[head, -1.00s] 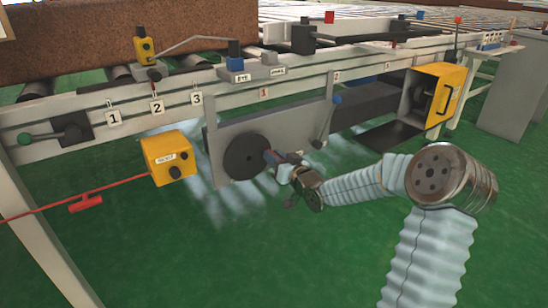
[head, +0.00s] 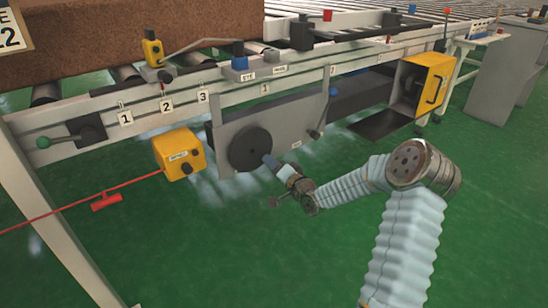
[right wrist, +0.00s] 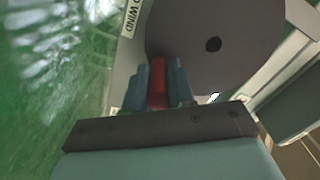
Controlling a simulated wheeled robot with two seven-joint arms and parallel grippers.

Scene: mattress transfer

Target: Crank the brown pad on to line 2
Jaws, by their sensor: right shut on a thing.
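The brown pad (head: 125,48) is a thick block on the rollers at the upper left of the head view; its left part runs out of frame. Number plates 1, 2 (head: 166,105) and 3 sit on the front rail. The crank is a dark round disc (head: 247,144) on a grey panel below the rail; its face also shows in the right wrist view (right wrist: 225,35). My right gripper (head: 268,162) is at the disc's lower right edge. In the right wrist view, its blue fingers (right wrist: 160,84) are shut around the red crank handle (right wrist: 157,78). My left gripper is out of view.
A yellow box (head: 180,153) hangs left of the crank, with a red cord and red handle (head: 106,202) farther left. A yellow housing (head: 428,85) is farther right. Green floor in front is open.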

